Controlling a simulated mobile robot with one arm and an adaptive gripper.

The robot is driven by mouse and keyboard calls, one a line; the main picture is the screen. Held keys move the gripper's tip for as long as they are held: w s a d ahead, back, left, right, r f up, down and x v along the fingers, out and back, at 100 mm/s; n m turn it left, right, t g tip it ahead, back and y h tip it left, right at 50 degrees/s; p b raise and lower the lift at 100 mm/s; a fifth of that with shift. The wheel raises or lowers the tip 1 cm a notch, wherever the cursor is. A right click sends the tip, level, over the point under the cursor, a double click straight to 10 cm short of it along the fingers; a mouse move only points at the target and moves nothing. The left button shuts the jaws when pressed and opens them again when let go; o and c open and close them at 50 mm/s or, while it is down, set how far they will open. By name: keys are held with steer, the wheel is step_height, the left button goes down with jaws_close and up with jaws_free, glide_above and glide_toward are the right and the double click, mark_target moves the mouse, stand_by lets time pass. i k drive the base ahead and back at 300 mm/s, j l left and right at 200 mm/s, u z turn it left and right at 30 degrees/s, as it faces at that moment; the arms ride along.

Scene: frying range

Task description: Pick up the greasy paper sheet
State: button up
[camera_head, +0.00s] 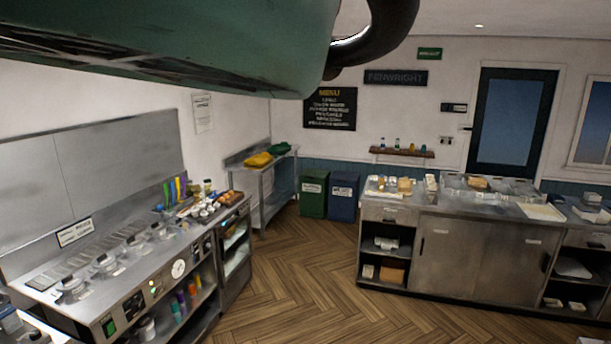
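I cannot pick out the greasy paper sheet for certain. A flat cream-coloured piece (541,211) lies on the right counter and could be paper or a tray; it is too small to tell. A white sheet (203,113) hangs on the left wall, with print too small to read. My gripper is not in view. A large green part with a black hose, close to the camera, hides the upper left of the picture.
A frying range (130,270) with lidded pans and small containers runs along the left. A steel counter (470,255) with a sliding-door cupboard stands at the right. A green bin (313,193) and a blue bin (342,197) stand at the back. The wooden floor (300,265) between is clear.

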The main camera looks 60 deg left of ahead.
mark_target(548, 212)
steer(key=i, duration=2.4)
steer(key=i+u, duration=0.15)
steer(key=i, duration=0.3)
steer(key=i+u, duration=0.1)
steer(key=i, duration=0.4)
steer(key=i+l+u, duration=0.15)
steer(key=i, duration=0.3)
steer(key=i+l+u, duration=0.1)
steer(key=i, duration=0.35)
steer(key=i+l+u, duration=0.15)
steer(key=i, duration=0.3)
steer(key=i+l+u, duration=1.1)
steer(key=l+u, duration=0.2)
steer(key=i+l+u, duration=0.15)
steer(key=l+u, duration=0.2)
steer(key=l, duration=0.2)
